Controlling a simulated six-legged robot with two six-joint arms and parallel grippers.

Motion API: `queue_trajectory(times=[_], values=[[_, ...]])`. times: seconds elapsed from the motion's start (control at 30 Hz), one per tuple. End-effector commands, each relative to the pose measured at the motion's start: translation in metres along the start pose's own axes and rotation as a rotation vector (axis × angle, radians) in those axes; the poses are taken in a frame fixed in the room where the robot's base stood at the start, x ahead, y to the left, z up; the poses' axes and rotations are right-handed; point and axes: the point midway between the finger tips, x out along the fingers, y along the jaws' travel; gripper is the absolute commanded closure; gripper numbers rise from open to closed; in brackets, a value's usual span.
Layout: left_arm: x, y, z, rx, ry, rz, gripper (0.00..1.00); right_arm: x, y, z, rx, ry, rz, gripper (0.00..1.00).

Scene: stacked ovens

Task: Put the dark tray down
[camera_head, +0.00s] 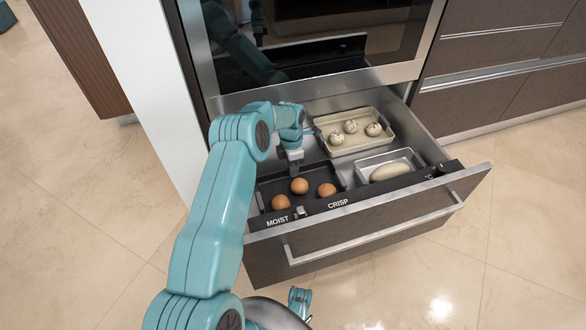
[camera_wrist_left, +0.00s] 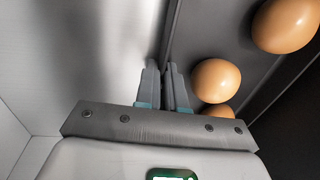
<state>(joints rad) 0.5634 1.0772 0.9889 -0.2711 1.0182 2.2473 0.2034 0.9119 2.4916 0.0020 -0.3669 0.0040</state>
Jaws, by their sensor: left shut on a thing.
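The dark tray (camera_head: 319,177) is inside the open drawer, at its front left, with three brown eggs (camera_head: 299,186) in it. It looks about level; I cannot tell whether its underside touches the drawer floor. My left gripper (camera_head: 294,168) reaches down at the tray's back edge. In the left wrist view, the fingers (camera_wrist_left: 165,80) are shut on the rim of the dark tray (camera_wrist_left: 208,32), with the eggs (camera_wrist_left: 216,80) just to the right. The fingertips are mostly hidden in the head view.
The drawer (camera_head: 370,225) is pulled out below an oven (camera_head: 320,50). A beige tray with three speckled round items (camera_head: 351,126) sits at the back right, and a light tray with a pale long loaf (camera_head: 390,171) at the front right. The drawer front reads MOIST and CRISP.

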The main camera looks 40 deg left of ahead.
Motion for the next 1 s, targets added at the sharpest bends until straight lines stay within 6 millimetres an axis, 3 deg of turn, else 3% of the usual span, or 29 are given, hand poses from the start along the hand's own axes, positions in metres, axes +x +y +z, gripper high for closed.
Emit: queue_trajectory(times=[0.17, 0.2, 0.27, 0.63, 1.0], values=[[0.003, 0.0, 0.0, 0.0, 0.0, -0.001, 1.0, 0.003, 0.001, -0.001, -0.001, 0.004, 0.0, 0.55], [0.002, 0.0, 0.0, 0.0, 0.0, -0.001, 0.81, 0.002, 0.001, -0.001, -0.001, 0.005, 0.0, 0.55], [0.002, 0.0, 0.0, 0.0, 0.0, -0.001, 0.66, 0.002, 0.001, -0.001, -0.001, 0.005, 0.0, 0.55], [-0.007, 0.0, 0.0, 0.0, 0.0, 0.0, 0.66, -0.004, -0.001, 0.001, 0.0, -0.004, 0.0, 0.55], [-0.088, 0.0, 0.0, 0.0, -0.001, 0.001, 0.66, -0.033, -0.015, 0.011, -0.01, -0.035, -0.001, 0.55]])
